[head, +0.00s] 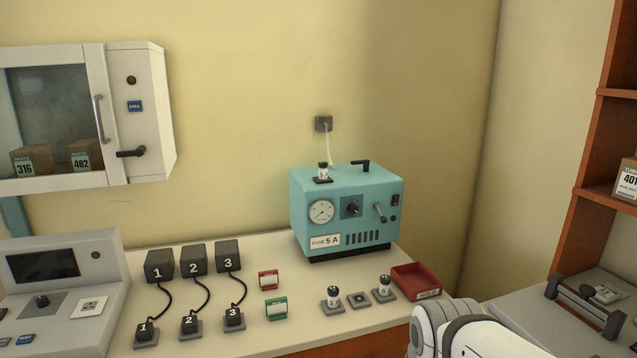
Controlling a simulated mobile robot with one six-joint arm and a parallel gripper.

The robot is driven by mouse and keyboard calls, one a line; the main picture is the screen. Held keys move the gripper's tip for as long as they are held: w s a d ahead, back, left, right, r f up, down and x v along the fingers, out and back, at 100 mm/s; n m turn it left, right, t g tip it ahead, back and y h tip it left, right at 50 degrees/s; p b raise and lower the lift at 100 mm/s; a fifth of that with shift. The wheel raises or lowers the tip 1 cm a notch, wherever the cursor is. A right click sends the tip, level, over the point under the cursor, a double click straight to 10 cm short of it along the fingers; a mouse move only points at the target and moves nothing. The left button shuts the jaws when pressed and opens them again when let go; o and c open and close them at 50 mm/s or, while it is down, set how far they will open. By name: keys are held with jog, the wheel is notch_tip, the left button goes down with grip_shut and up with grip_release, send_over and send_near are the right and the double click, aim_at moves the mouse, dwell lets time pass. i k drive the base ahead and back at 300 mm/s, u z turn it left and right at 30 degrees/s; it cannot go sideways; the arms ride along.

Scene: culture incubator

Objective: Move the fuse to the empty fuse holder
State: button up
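A teal device (347,212) labelled "FUSE 5 A" stands on the bench against the wall. A white fuse with a dark cap (323,171) stands upright in a dark holder on its top, at the left. On the bench in front are three small square holders. The left one holds an upright fuse (333,296), and the right one holds another upright fuse (384,286). The middle holder (358,300) looks empty. The markings on the fuses are too small to read. A white part of my arm shows at the bottom right; my gripper is out of view.
A red tray (416,283) sits right of the holders. Several black numbered blocks with cables (194,261) stand further left. A cable runs to the wall socket (324,123).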

aim_at(322, 169)
jog(key=k, duration=0.9)
jog(key=z, duration=0.5)
jog(key=i, duration=1.6)
jog(key=u, duration=1.05)
jog(key=i, duration=0.5)
jog(key=z, duration=0.05)
